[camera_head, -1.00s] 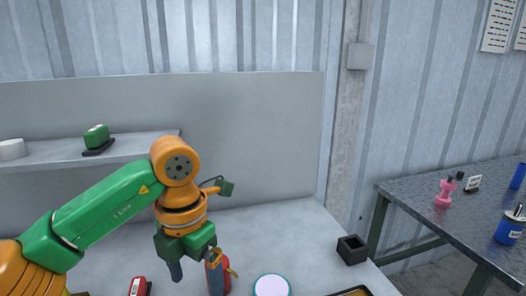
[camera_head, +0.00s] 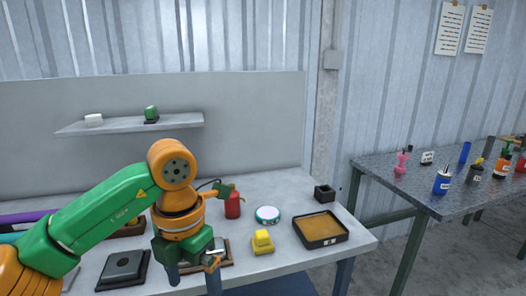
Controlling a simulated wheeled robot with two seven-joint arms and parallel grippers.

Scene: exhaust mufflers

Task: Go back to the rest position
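My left gripper (camera_head: 193,280) hangs pointing down over the front part of the light grey workbench (camera_head: 282,186). Its two fingers are spread apart and I see nothing held between them. Behind its right finger lies a brown-edged tray (camera_head: 229,247) with a small metal and orange item, partly hidden by the gripper. My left arm comes in from the left, bent at the elbow. My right gripper is not in view.
On the bench are a red canister (camera_head: 233,206), a round white dish (camera_head: 267,214), a yellow block (camera_head: 262,242), a tan-filled black tray (camera_head: 321,229), a black box (camera_head: 324,191) and a dark square plate (camera_head: 124,266). A second table (camera_head: 400,188) stands right, with floor between.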

